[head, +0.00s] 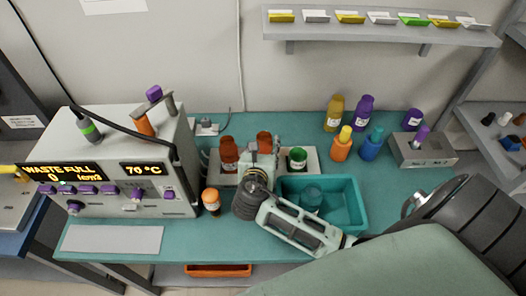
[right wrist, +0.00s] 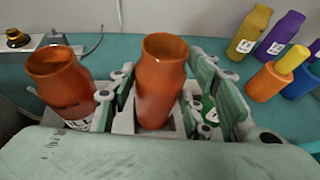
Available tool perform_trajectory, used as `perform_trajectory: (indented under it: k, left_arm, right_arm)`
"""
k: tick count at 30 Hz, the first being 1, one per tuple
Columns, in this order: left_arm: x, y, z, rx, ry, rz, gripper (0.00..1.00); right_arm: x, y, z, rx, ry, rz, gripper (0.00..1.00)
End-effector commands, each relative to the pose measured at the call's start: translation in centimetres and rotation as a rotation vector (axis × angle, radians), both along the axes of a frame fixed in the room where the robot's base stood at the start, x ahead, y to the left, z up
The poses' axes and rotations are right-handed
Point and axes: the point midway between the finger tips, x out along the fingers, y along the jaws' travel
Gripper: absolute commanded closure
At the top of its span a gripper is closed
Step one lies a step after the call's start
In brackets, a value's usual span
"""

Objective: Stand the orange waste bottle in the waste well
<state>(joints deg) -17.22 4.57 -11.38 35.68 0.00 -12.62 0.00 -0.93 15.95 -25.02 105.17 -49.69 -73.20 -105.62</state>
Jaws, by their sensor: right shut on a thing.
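My right gripper (head: 262,157) is shut on an open-topped orange bottle (right wrist: 162,85), with a finger on each side of it. The same bottle (head: 264,138) shows behind the gripper in the head view. It stands upright over or in a square opening of the pale rack (head: 312,167); I cannot tell whether its base is seated. A second orange bottle (head: 229,151) with a white label stands at the rack's left end; in the right wrist view it (right wrist: 62,78) is left of the fingers. A green bottle (head: 297,157) stands at the right end. My left gripper is not in view.
The analyser (head: 120,150) at left reads "WASTE FULL". A small orange bottle (head: 211,202) stands beside it. A teal bin (head: 345,205) lies under my right arm. Several coloured bottles, including a yellow one (head: 334,112), stand behind at right. A grey mat (head: 112,239) lies in front.

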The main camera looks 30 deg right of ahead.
Motion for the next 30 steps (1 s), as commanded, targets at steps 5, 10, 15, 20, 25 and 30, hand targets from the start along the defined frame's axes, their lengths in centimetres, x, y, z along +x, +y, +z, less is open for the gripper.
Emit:
perform_trajectory:
  k: [5, 10, 15, 20, 25, 30]
  left_arm:
    - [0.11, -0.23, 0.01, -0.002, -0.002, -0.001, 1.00]
    - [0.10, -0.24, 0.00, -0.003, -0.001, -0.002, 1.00]
    - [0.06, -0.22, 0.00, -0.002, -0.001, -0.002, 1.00]
    - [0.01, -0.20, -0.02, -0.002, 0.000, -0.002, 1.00]
    - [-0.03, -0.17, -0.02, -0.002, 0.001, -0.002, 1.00]
    - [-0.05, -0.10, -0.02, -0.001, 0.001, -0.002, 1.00]
  right_arm:
    - [0.03, 0.01, -1.43, 0.000, -0.001, 0.001, 0.81]
    - [0.03, 0.02, -1.42, 0.000, -0.002, 0.001, 0.81]
    - [0.02, 0.03, -1.62, 0.000, -0.002, 0.001, 0.52]
    - [0.02, 0.02, -1.61, 0.000, -0.002, 0.001, 0.38]
    - [0.01, 0.01, -1.60, -0.001, -0.001, 0.000, 0.36]
    - [0.02, 0.01, -1.52, 0.000, -0.002, 0.001, 0.36]
